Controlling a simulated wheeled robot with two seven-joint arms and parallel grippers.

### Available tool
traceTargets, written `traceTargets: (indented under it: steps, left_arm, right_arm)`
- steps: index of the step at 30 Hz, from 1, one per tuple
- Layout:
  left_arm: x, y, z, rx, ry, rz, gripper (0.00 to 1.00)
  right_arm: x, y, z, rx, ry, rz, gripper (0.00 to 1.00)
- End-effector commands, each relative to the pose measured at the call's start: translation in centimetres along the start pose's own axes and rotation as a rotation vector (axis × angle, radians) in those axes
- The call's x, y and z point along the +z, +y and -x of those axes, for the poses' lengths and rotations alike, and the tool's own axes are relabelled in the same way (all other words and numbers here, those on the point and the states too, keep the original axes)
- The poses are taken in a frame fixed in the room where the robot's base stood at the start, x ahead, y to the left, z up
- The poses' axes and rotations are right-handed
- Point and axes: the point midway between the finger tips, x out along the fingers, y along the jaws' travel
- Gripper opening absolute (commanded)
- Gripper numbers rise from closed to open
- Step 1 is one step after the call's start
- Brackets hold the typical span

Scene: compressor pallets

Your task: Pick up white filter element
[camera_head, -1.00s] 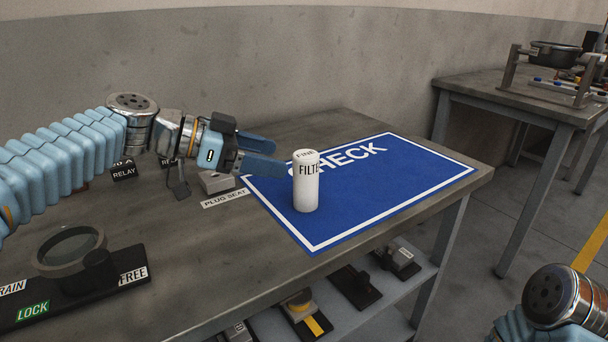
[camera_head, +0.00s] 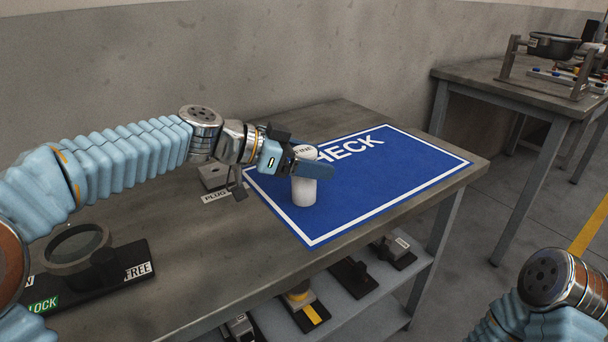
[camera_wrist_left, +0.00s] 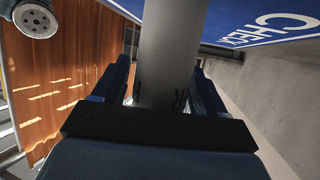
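The white filter element (camera_head: 304,191) is an upright cylinder with dark lettering, standing on the blue CHECK mat (camera_head: 390,180) near its left part. My left gripper (camera_head: 322,176) is at the upper half of the filter, with a blue finger crossing in front of it. In the left wrist view the pale cylinder (camera_wrist_left: 172,40) runs between the two fingers, with a narrow gap visible at the left finger. The gripper looks open around it. My right gripper is out of view; only part of my right arm shows at the lower right.
A plug seat block (camera_head: 213,176) with a label sits left of the mat. A dark lock fixture (camera_head: 130,272) stands at the bench's front left. The lower shelf (camera_head: 345,315) holds several small parts. Another table (camera_head: 470,75) stands at the back right.

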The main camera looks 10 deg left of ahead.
Motion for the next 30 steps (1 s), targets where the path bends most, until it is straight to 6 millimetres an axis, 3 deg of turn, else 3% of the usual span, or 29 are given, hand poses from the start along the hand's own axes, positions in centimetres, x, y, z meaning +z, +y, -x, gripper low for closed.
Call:
traceTargets:
  steps: [2,9,20,26,30]
  left_arm:
    - [0.0,0.0,0.0,0.0,0.0,0.0,0.59]
    - [0.0,0.0,0.0,0.0,0.0,0.0,0.22]
    - [-0.6,0.0,0.2,0.0,0.001,-0.002,0.22]
    - [-3.0,0.0,1.2,-0.002,0.003,-0.002,0.22]
    - [-4.6,1.5,3.4,-0.003,0.003,-0.004,0.22]
  right_arm:
    - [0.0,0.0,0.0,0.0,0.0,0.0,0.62]
    - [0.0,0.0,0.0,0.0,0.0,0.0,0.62]
    - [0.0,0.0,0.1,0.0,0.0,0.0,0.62]
    - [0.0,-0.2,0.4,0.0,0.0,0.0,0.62]
    - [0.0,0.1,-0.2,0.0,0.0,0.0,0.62]
